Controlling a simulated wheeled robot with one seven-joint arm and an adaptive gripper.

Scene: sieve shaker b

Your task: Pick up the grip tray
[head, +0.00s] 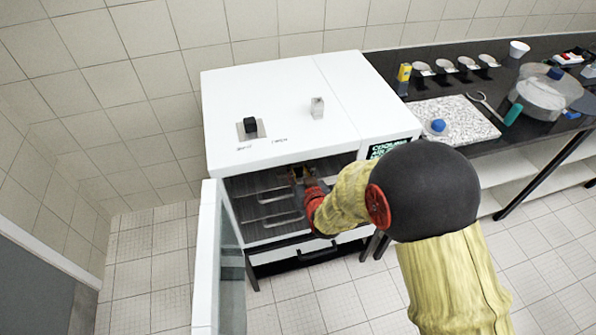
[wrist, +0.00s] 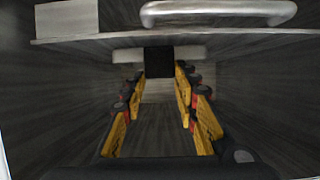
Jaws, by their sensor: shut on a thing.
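My gripper (head: 304,174) reaches through the open front of the white cabinet (head: 275,95), at its upper level. In the wrist view my gripper (wrist: 160,76) has its yellow fingers on either side of a dark block set in the middle of a pale horizontal bar. I take this block and bar to be the grip of the grip tray (wrist: 120,56). The fingers are shut on it. Most of the tray is hidden in the head view by my arm and the cabinet top. How far the tray is lifted cannot be told.
The cabinet door (head: 205,255) stands open at the left. Other trays with metal handles (head: 280,219) sit below my gripper; a pale handle (wrist: 218,13) shows at the top of the wrist view. A dark counter (head: 440,75) with several cups and dishes stands at the right.

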